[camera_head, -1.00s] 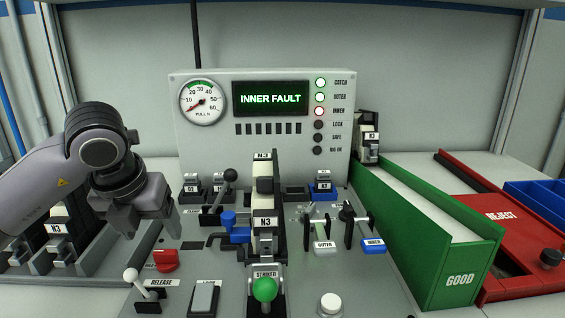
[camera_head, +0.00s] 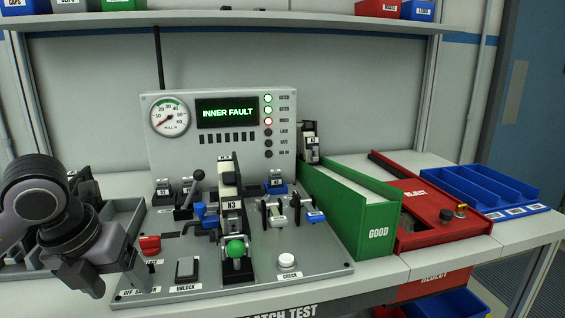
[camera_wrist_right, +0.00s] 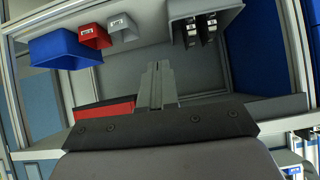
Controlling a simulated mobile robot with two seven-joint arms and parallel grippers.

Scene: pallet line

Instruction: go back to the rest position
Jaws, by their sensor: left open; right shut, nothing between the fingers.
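My left gripper (camera_head: 110,278) is open and empty at the lower left of the head view, beside the left front corner of the grey test panel (camera_head: 290,260). My right gripper (camera_wrist_right: 157,82) is shut with nothing between its fingers in the right wrist view. It is not in the head view. The latch marked N3 (camera_head: 231,212) stands on the panel behind the green-knobbed striker lever (camera_head: 235,250), apart from both grippers. The display (camera_head: 227,112) reads INNER FAULT.
A green GOOD chute (camera_head: 377,236) and a red reject chute (camera_head: 420,237) stand right of the panel. A blue divided tray (camera_head: 480,190) is at the far right. A shelf (camera_head: 250,18) with bins runs above. The right wrist view shows a blue bin (camera_wrist_right: 65,48).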

